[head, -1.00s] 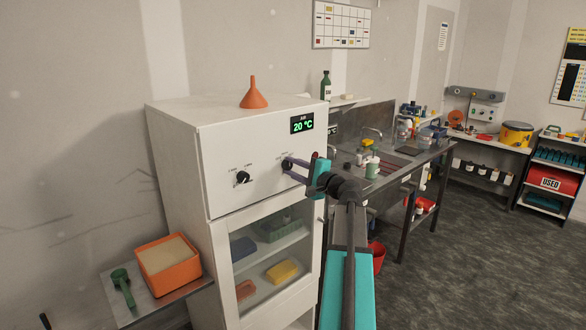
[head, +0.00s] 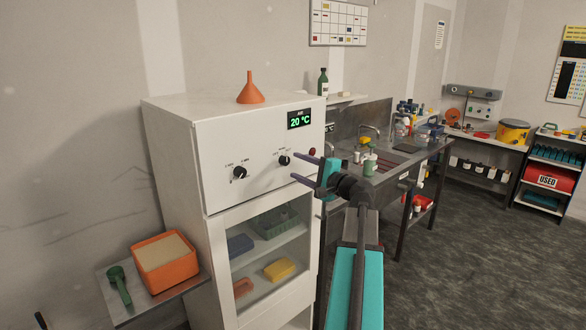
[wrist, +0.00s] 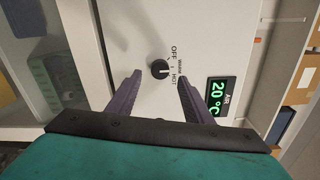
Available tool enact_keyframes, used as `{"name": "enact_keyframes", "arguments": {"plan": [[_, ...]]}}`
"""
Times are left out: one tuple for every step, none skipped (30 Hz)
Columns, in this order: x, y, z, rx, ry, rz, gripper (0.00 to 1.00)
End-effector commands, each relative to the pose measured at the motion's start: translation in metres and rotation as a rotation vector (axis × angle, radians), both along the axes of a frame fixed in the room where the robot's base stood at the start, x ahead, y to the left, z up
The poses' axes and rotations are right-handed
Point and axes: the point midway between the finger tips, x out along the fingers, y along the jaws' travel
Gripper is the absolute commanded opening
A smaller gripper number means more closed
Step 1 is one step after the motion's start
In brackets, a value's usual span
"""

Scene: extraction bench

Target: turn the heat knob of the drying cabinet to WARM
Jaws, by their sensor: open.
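The drying cabinet (head: 235,140) is white, with a green display (head: 300,120) reading 20 °C. The heat knob (head: 284,160) is black and sits on its upper panel, right of another black knob. In the wrist view the heat knob (wrist: 160,69) has the labels OFF, WARM and HOT beside it. Its white mark appears to point at the middle label, WARM. My gripper (head: 302,167) is open and empty, in front of the panel and apart from the knob. In the wrist view my gripper's (wrist: 160,78) dark fingers stand on either side of the knob without touching it.
The second knob (head: 240,172) is to the left. An orange funnel (head: 250,90) stands on the cabinet. A shelf at left holds an orange tray (head: 167,281) and a green scoop (head: 119,284). A sink bench (head: 345,172) stands at right. The floor at right is clear.

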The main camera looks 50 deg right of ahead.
Motion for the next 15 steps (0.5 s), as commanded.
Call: {"name": "enact_keyframes", "arguments": {"plan": [[-0.011,0.002,-0.003,-0.002,0.000,-0.003,0.46],[-0.015,0.002,-0.002,-0.002,0.000,-0.003,0.46],[-0.022,0.002,-0.002,-0.002,0.000,-0.002,0.46],[-0.027,0.003,-0.003,-0.002,0.000,-0.002,0.46],[-0.032,0.003,-0.003,-0.002,0.000,-0.003,0.46],[-0.038,0.004,-0.003,-0.001,-0.001,-0.002,0.46],[-0.043,0.004,-0.003,-0.001,-0.001,-0.002,0.46],[-0.048,0.004,-0.003,-0.001,-0.001,-0.002,0.46],[-0.054,0.005,-0.002,-0.001,-0.001,-0.002,0.46],[-0.058,0.005,-0.002,-0.001,-0.001,-0.002,0.46],[-0.063,0.006,-0.002,-0.001,-0.001,-0.002,0.46],[-0.068,0.006,-0.002,-0.001,-0.001,-0.002,0.46],[-0.071,0.006,-0.002,-0.001,-0.001,-0.002,0.46],[-0.074,0.006,-0.002,-0.001,-0.001,-0.002,0.46],[-0.078,0.006,-0.002,-0.001,-0.001,-0.001,0.46]]}}
